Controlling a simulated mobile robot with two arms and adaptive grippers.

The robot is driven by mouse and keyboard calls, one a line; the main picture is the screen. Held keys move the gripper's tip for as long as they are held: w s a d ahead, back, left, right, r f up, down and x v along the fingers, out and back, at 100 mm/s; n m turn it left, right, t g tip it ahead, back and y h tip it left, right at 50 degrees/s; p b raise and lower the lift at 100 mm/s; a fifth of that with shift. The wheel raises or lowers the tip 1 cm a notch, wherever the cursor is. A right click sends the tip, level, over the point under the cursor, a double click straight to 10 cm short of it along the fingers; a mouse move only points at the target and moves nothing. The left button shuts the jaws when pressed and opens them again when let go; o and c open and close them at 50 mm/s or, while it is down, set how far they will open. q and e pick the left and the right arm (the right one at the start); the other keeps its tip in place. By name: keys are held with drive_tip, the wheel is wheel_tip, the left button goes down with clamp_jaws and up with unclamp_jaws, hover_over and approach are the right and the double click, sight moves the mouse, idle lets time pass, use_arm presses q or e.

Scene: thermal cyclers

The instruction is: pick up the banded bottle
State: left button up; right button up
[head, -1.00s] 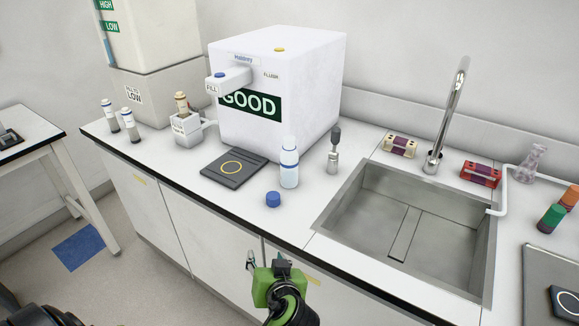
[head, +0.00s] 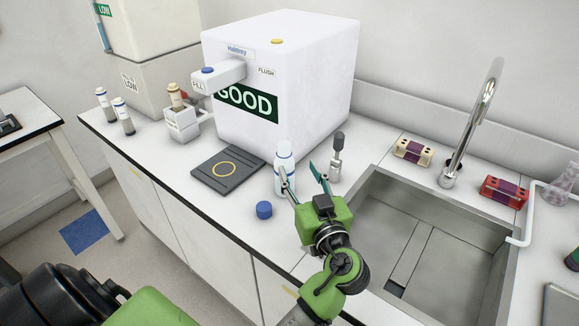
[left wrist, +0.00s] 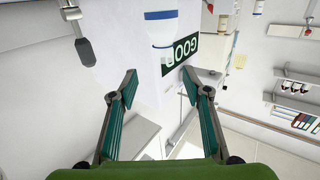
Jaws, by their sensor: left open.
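The white bottle with a blue band (head: 285,156) stands upright and uncapped-looking on the counter in front of the white machine. A blue cap (head: 264,210) lies on the counter near it. My left gripper (head: 300,174) is open, its two fingers pointing up at the bottle in the head view; the left finger overlaps the bottle's lower part. In the left wrist view the bottle (left wrist: 160,30) appears beyond the open fingertips (left wrist: 159,75), with nothing between them. I cannot tell whether a finger touches the bottle. My right gripper is not in view.
The machine labelled GOOD (head: 300,75) stands behind the bottle. A dark pad (head: 228,170) lies left of it. A grey tool with a dark top (head: 337,158) stands close on its right. The sink (head: 430,235) opens at the right. Several vials stand at the left.

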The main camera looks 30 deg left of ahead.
sight(286, 152)
use_arm(q)
drive_tip(key=p+x, duration=0.1)
drive_tip(key=x, duration=0.4)
drive_tip(key=shift+s+a+r+p, duration=0.1)
drive_tip(key=shift+a+r+p, duration=0.1)
drive_tip(key=shift+a+p, duration=0.25)
drive_tip(key=shift+w+a+f, duration=0.1)
drive_tip(key=shift+w+a, duration=0.05)
drive_tip(key=shift+w, duration=0.05)
drive_tip(key=p+x, duration=0.3)
drive_tip(key=x, duration=0.1)
drive_tip(key=shift+w+a, duration=0.1)
drive_tip(key=shift+a, duration=0.25)
drive_tip(key=shift+w+a+f, duration=0.2)
drive_tip(key=shift+w+f, duration=0.05)
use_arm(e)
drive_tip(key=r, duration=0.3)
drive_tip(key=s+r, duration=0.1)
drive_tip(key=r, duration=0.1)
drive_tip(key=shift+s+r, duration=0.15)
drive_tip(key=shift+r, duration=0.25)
use_arm(q)
drive_tip(key=shift+c, duration=0.3)
clamp_jaws()
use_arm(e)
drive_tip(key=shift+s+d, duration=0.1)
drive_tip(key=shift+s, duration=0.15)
